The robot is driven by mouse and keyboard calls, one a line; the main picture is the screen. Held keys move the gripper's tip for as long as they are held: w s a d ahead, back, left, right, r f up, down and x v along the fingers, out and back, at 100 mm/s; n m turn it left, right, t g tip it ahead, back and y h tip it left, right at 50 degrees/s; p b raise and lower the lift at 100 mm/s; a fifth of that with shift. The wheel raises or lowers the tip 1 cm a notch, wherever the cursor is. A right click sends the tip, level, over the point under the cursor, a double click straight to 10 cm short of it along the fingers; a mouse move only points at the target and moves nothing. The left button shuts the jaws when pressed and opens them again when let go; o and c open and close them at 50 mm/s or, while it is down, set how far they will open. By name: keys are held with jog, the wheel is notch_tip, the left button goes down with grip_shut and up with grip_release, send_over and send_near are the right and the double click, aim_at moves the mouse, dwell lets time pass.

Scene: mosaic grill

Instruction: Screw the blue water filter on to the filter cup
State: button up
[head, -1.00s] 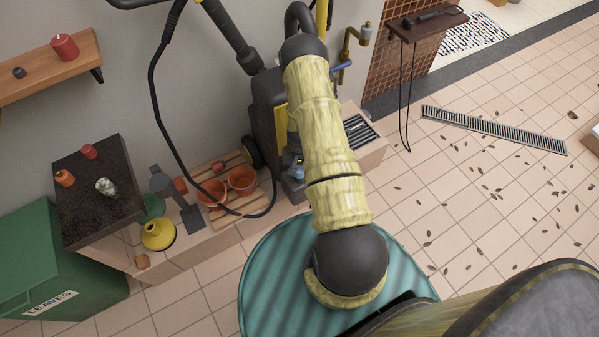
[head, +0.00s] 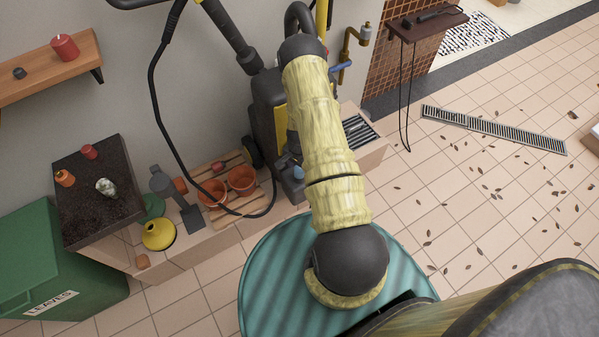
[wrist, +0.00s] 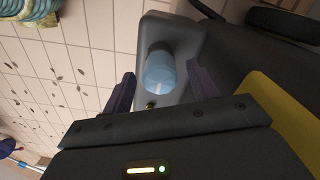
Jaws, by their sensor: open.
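The blue water filter (wrist: 162,72) shows in the wrist view as a short translucent light-blue cylinder with a darker blue-grey far end. It is at a grey moulded part of the pressure washer. A small blue piece, likely the same filter (head: 298,172), shows low on the machine in the head view. My gripper (wrist: 160,78) is open, with one dark finger on each side of the blue cylinder and visible gaps to both. I cannot pick out the filter cup as a separate part. My gripper is mostly hidden behind my arm in the head view.
The black-and-yellow pressure washer (head: 268,115) stands against the wall, with its black hose (head: 153,95) looping left. Terracotta pots (head: 241,179) sit on a wooden slatted rack left of it. A brass tap (head: 345,55) is on the wall.

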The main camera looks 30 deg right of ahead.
notch_tip(320, 180, up, 17)
jog(key=p, duration=0.2)
jog(key=shift+r, duration=0.15)
dwell(0.7)
